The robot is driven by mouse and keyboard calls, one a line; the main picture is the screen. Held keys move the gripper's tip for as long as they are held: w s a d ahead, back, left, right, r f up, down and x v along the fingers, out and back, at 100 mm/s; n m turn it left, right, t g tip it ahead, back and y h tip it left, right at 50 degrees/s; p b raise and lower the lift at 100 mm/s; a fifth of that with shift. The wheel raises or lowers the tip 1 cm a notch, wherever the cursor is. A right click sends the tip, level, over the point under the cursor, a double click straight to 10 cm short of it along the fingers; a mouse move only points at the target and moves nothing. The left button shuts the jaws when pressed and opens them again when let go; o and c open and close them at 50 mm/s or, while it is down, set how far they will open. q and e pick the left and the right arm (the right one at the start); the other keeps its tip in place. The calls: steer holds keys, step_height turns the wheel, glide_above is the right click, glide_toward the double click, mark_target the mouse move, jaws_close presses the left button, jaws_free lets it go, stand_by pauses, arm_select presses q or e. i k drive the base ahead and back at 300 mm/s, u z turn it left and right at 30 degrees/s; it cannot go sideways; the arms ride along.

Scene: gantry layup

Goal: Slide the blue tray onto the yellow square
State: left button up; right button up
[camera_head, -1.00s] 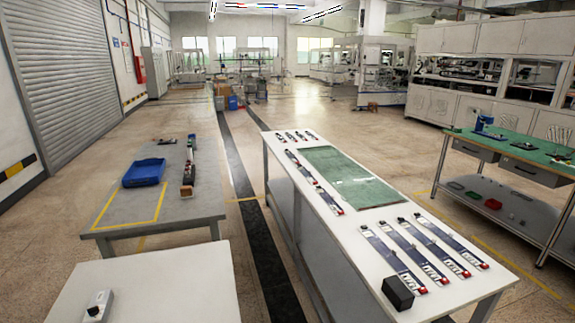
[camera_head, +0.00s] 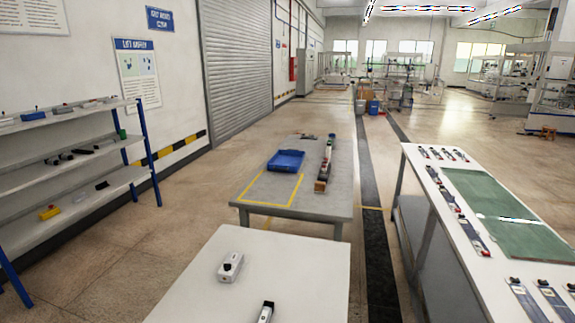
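The blue tray (camera_head: 286,160) lies on the grey table ahead, at the far part of the yellow square. The yellow square (camera_head: 270,204) is an outline marked on the near left part of the table top; its near part is bare. I cannot tell how much of the tray is inside the outline. Neither of my grippers shows in this view.
A narrow row of parts (camera_head: 324,165) stands right of the tray on the grey table (camera_head: 328,208). A white table (camera_head: 280,270) with a small white device (camera_head: 231,267) is nearest. A white bench (camera_head: 425,185) stands right, a shelf rack (camera_head: 75,160) left.

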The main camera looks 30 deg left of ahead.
mark_target(285, 161)
steer(key=u, duration=3.65)
steer(key=i, duration=3.25)
steer(key=z, duration=2.95)
steer(key=i, duration=0.8)
steer(key=u, duration=0.05)
